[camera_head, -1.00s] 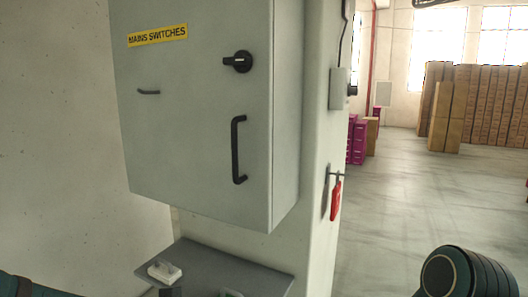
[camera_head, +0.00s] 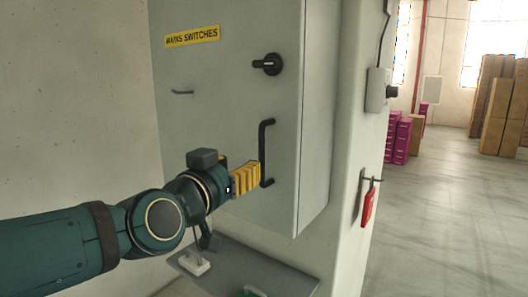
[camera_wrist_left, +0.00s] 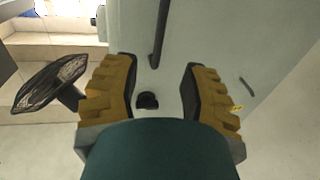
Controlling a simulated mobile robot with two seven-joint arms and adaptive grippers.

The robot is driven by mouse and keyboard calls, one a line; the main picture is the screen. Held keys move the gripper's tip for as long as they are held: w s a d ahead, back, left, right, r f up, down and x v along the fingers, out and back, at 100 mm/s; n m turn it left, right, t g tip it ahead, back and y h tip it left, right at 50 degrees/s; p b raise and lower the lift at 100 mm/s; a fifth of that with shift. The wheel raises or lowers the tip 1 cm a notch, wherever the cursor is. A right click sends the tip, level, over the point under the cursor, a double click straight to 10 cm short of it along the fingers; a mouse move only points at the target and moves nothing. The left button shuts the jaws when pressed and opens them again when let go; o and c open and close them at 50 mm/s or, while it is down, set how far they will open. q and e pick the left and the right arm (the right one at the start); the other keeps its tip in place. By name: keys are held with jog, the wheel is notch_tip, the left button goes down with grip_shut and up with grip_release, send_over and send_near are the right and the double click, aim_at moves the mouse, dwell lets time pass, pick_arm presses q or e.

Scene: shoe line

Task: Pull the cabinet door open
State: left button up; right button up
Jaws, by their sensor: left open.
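The grey cabinet door (camera_head: 225,100) is shut, with a yellow "MAINS SWITCHES" label (camera_head: 192,37) and a black rotary switch (camera_head: 268,64). The upright black handle (camera_head: 264,145) is on the door's right part. My left gripper (camera_head: 250,178), with yellow fingers, is open beside the handle's lower half. In the left wrist view, the open left gripper (camera_wrist_left: 158,75) has the handle (camera_wrist_left: 160,35) and the rotary switch (camera_wrist_left: 148,100) showing between its fingers. I cannot tell whether the fingers touch the handle. My right gripper is out of view.
A grey shelf (camera_head: 232,264) below the cabinet holds a white item (camera_head: 196,264) and a partly cut-off green one (camera_head: 252,292). A red tag (camera_head: 368,207) hangs on the column's right side. Brown stacks (camera_head: 495,105) stand far back right.

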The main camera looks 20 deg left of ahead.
aim_at(260, 153)
pick_arm(q)
jog(key=w, duration=0.3)
jog(key=w+d, duration=0.1)
jog(key=w, duration=0.3)
jog(key=w+p, duration=0.1)
jog(key=w, duration=0.3)
jog(key=shift+d, duration=0.35)
grip_shut()
